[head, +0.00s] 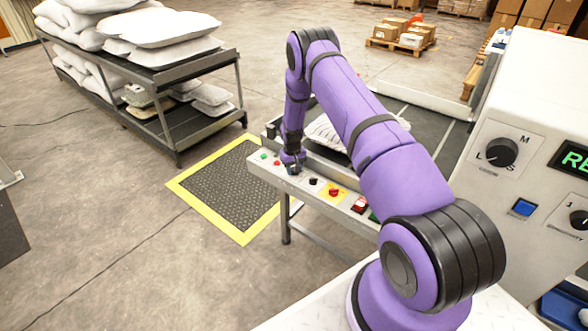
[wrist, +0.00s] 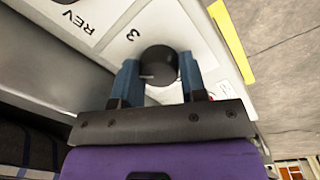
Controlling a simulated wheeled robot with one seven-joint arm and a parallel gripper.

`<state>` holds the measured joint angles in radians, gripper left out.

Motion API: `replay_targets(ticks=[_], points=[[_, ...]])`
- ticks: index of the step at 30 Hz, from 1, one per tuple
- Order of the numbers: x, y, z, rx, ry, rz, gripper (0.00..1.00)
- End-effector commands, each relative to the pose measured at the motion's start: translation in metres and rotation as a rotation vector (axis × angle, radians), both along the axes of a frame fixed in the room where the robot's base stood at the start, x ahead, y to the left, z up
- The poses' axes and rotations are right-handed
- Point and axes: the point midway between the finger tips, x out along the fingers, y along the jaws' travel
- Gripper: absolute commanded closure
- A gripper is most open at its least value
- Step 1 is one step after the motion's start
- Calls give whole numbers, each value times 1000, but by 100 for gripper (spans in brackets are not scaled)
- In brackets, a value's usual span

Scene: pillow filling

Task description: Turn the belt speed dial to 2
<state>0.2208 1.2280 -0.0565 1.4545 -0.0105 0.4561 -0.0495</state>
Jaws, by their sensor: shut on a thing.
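The belt speed dial is a round black knob (wrist: 158,66) on the white control panel. In the wrist view a "3" is printed beside it, and a short white mark shows on its left side. The other numbers around it are hidden. My gripper (wrist: 158,78) has its two blue fingers on opposite sides of the knob, shut on it. In the head view my gripper (head: 292,160) is down at the left part of the panel and covers most of the dial.
The panel (head: 262,178) also carries small buttons, another black knob (head: 314,181), a red stop button (head: 334,191) on yellow and a red switch (head: 359,204). A conveyor with a pillow lies behind it. A white cabinet (head: 520,85) with dials stands at right.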

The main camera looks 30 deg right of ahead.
Motion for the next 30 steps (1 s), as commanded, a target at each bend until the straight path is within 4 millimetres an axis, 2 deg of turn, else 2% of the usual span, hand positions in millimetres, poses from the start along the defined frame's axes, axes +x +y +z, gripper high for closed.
replay_targets(ticks=[12,28,29,30], points=[[-1,0,0,0,0,180,85],[-1,0,0,0,1,203,85],[-1,0,0,0,1,203,59],[-1,0,0,0,1,203,49]])
